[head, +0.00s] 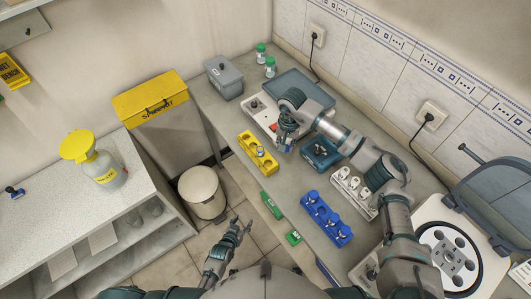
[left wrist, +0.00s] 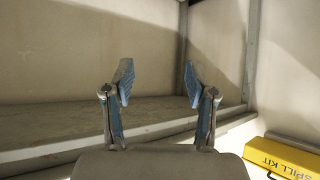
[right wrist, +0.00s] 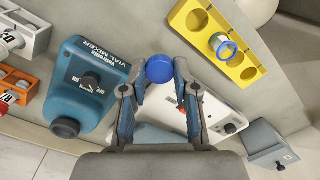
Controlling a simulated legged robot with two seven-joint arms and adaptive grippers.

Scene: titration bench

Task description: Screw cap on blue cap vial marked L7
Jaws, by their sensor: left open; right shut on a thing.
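My right gripper (head: 286,143) is shut on a round blue cap (right wrist: 159,69), held between its fingertips in the right wrist view. Whether anything hangs below the cap is hidden. A clear vial with a blue ring (right wrist: 222,45) stands in the yellow rack (right wrist: 246,72), apart from the gripper; its top looks open. In the head view the yellow rack (head: 243,139) is left of and a little below my right gripper. No L7 mark is legible. My left gripper (head: 236,228) is open and empty, off the bench's left edge; its spread fingers show in the left wrist view (left wrist: 158,85).
A blue vial mixer (head: 320,153) stands right of the yellow rack. A blue rack (head: 326,218) and a white rack (head: 352,187) stand nearer. A white device (right wrist: 220,115) lies under my right gripper. A grey box (head: 224,78) and green-capped vials (head: 270,67) are at the back.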

